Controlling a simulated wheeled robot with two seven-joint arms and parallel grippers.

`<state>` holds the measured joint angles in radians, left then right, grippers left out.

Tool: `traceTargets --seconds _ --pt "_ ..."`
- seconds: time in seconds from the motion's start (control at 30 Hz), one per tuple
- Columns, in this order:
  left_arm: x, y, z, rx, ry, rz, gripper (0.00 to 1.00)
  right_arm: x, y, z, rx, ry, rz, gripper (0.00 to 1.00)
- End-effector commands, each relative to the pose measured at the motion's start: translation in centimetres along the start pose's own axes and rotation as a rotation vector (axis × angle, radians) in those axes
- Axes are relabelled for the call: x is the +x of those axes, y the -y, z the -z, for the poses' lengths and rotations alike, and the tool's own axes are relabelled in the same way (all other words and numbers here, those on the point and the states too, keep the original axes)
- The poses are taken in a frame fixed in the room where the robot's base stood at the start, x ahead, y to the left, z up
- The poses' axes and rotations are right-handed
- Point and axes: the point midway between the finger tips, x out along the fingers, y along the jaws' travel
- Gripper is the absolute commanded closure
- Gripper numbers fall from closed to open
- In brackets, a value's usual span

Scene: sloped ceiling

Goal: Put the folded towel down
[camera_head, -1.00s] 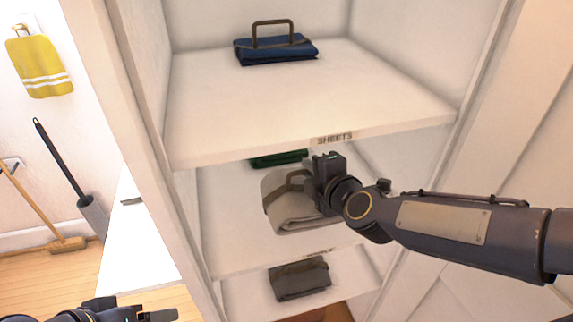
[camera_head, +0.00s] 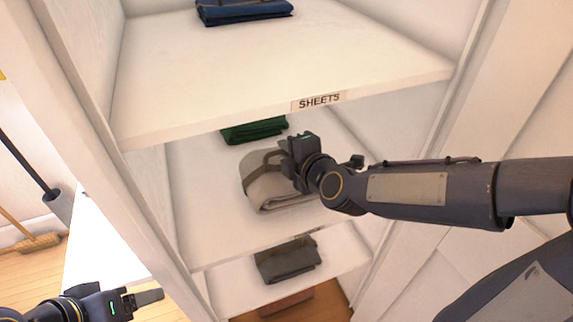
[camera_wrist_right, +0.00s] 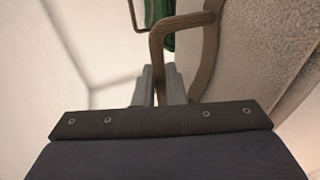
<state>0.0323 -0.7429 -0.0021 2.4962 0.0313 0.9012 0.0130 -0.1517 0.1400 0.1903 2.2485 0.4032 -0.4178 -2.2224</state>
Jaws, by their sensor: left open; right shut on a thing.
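The folded towel (camera_head: 268,186) is a beige-grey bundle with a brown strap handle, over the middle shelf (camera_head: 200,235) of the cupboard. My right gripper (camera_head: 292,156) is shut on its handle, and the gripper and arm hide the bundle's right part. In the right wrist view the jaws (camera_wrist_right: 160,85) close around the brown handle (camera_wrist_right: 170,35), with the towel's textured side (camera_wrist_right: 260,45) at the right. I cannot tell whether its underside touches the shelf. My left gripper (camera_head: 148,298) is open and empty at the bottom left, outside the cupboard.
A green bundle (camera_head: 250,131) lies behind the towel. The upper shelf, labelled SHEETS (camera_head: 319,101), overhangs the middle one and bears a blue bundle (camera_head: 245,12). A dark grey bundle (camera_head: 288,259) lies on the shelf below. The middle shelf's front left is bare.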

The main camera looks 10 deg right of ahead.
Motion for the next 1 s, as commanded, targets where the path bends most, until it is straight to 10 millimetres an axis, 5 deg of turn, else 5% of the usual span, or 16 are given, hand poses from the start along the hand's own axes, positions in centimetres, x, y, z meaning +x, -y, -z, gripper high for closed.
traceTargets --seconds 0.17,0.5,0.53,0.7,1.0 --pt "1.4 0.7 -0.7 0.0 0.0 0.0 0.29 1.0 2.8 -0.1 0.001 0.0 0.002 1.0" --pt "1.4 0.7 -0.7 0.0 0.0 0.0 0.29 1.0 2.9 -0.1 0.0 -0.001 0.0 1.0" --pt "1.4 0.7 -0.7 0.0 0.0 0.0 0.29 1.1 3.0 -0.1 0.0 -0.001 0.002 0.88" --pt "1.4 0.6 -0.7 0.0 0.0 0.0 0.29 1.0 2.9 -0.1 0.0 -0.001 0.002 0.68" --pt "1.2 0.5 -0.6 0.0 0.0 0.0 0.29 0.9 2.5 -0.1 0.0 0.0 0.001 0.68"
